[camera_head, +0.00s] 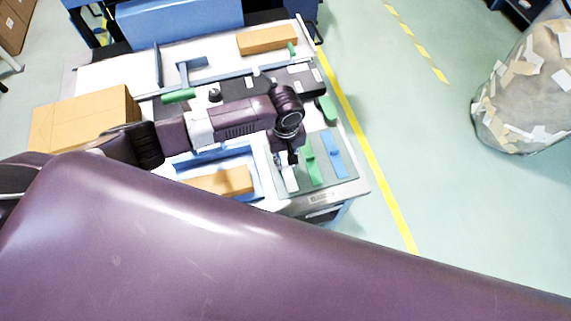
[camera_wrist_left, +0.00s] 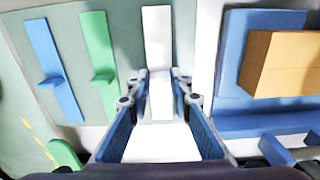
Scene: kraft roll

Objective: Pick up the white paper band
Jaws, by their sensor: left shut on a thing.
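The white paper band (camera_head: 291,182) lies near the table's right front corner, left of a green band (camera_head: 312,166). In the left wrist view the white band (camera_wrist_left: 157,35) runs up the middle, with a raised white part between my fingers. My left gripper (camera_head: 291,158) points down over it; in the wrist view its two fingers (camera_wrist_left: 160,88) are shut on the white band from both sides. Its lower side is hidden. I cannot tell whether it is clear of the surface. My right gripper is not in view.
A blue band (camera_head: 333,157) lies right of the green one. A blue tray (camera_wrist_left: 232,60) with a cardboard box (camera_wrist_left: 282,64) is close beside the gripper. A larger box (camera_head: 84,118) stands at the table's left. A wrapped bale (camera_head: 528,90) stands on the floor at right.

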